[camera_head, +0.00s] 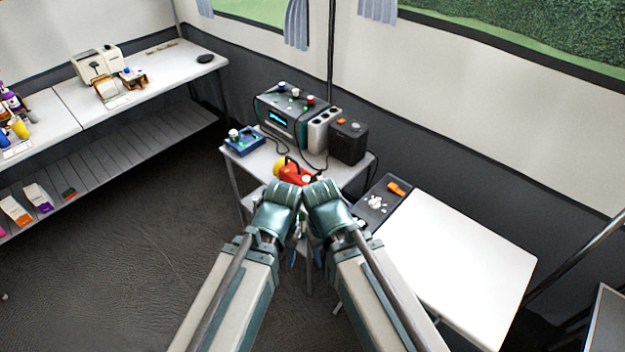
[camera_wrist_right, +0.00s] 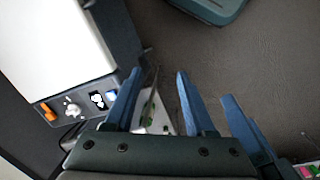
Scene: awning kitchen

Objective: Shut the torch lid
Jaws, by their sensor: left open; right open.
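The torch (camera_head: 301,178), red with a yellow end and a dark handle, lies on the small grey table (camera_head: 247,163), just beyond my wrists. Its lower right part is hidden by my arms, and I cannot make out its lid or how that stands. My left gripper (camera_head: 291,257) points down in front of the table, mostly hidden by its own arm. My right gripper (camera_wrist_right: 158,72) shows in the right wrist view with its fingers apart and nothing clearly held between them. Another blue finger shows to its right there, close beside it.
A teal device (camera_head: 281,118), a black box (camera_head: 348,142) and a blue instrument (camera_head: 244,141) stand on the small table. A white-topped table (camera_head: 455,260) with a dark panel (camera_head: 375,205) stands close on the right. A long bench (camera_head: 150,75) is at the left. The floor at left is clear.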

